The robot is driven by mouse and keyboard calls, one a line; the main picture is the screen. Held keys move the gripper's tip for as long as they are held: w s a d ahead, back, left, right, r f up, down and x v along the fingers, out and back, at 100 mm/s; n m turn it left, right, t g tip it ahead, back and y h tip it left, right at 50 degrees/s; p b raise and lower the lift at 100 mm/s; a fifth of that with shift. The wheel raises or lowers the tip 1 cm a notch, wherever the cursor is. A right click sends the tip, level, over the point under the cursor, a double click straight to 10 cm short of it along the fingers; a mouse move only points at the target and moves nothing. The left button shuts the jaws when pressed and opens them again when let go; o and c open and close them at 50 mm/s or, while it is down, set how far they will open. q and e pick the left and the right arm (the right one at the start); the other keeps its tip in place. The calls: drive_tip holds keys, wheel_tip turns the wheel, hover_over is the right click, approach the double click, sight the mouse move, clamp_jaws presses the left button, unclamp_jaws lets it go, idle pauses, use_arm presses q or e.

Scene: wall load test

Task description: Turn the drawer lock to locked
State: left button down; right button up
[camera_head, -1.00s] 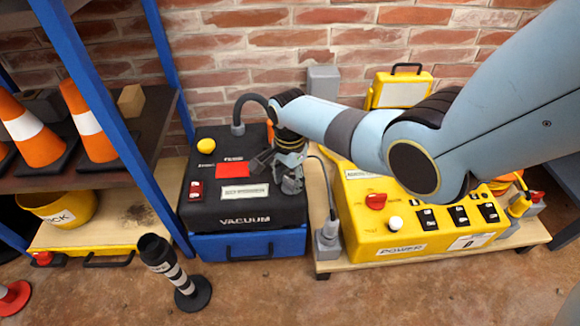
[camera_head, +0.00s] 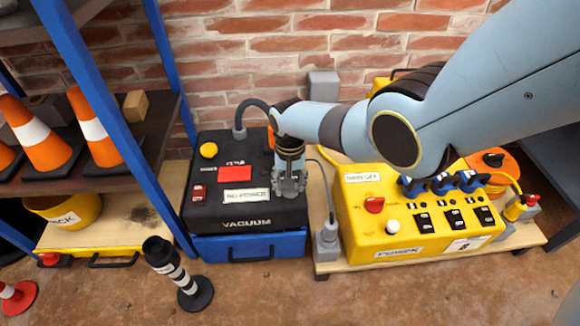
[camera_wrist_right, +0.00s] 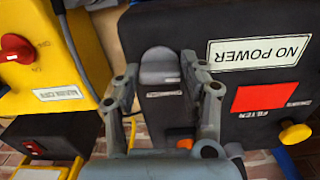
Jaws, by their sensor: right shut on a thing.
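The black vacuum unit (camera_head: 215,208) stands on a blue drawer (camera_head: 215,247) with a dark handle. My right gripper (camera_head: 290,190) points down onto the right part of the unit's top. In the right wrist view its fingers are shut on a dark grey knob (camera_wrist_right: 160,62), one on each side. I take this knob to be the drawer lock. A small label (camera_wrist_right: 165,94) beside it is too blurred to read, and I cannot tell the knob's setting. In the head view the gripper hides the knob. My left gripper is in neither current view.
The unit's top also carries a yellow button (camera_head: 208,150), a red panel (camera_head: 235,173), a NO POWER plate (camera_head: 245,196) and a red switch (camera_head: 198,191). A yellow power box (camera_head: 350,215) stands close on the right. A black-and-white post (camera_head: 170,262) stands in front left.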

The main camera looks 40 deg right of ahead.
use_arm(q)
drive_tip(key=shift+s, duration=0.15)
use_arm(e)
drive_tip(key=shift+n, duration=0.5)
use_arm(q)
drive_tip(key=shift+s+f, duration=0.15)
drive_tip(key=shift+s, duration=0.05)
use_arm(e)
drive_tip(key=o, duration=1.2)
drive_tip(key=shift+c, duration=0.2)
drive_tip(key=shift+r, duration=0.5)
use_arm(q)
drive_tip(key=shift+w, duration=0.2)
use_arm(e)
wheel_tip(320, 180, up, 11)
